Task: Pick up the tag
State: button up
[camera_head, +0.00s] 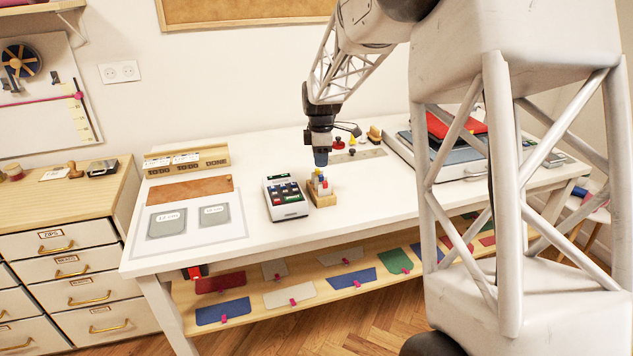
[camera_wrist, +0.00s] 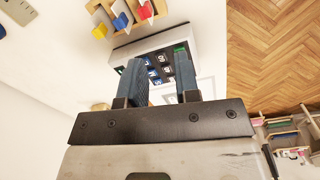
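A small wooden stand (camera_head: 322,200) on the white table holds several pale upright pieces with blue, red and yellow parts, possibly tags. In the wrist view, a blue piece (camera_wrist: 121,21) and a red piece (camera_wrist: 146,10) show at the top. Small pink tags (camera_head: 357,284) also lie on fabric pieces on the lower shelf; I cannot tell which tag is meant. My gripper (camera_head: 321,161) hangs above and behind the stand, pointing down. In the wrist view its two blue-grey fingers (camera_wrist: 161,72) are apart with nothing between them.
A keypad device (camera_head: 287,198) stands just left of the wooden stand. A sheet with two grey shapes (camera_head: 189,238) and a wooden card rack (camera_head: 187,161) are further left. A grey case (camera_head: 440,160) with a red item stands right. The table front right is clear.

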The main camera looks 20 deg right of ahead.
jog(key=n, duration=0.2)
send_over(321, 175)
notch_tip(321, 175, down, 5)
jog(key=shift+r, duration=0.1)
jog(key=shift+f, duration=1.3)
jog(key=shift+s+f, duration=0.1)
jog(key=shift+f, duration=2.5)
grip_shut()
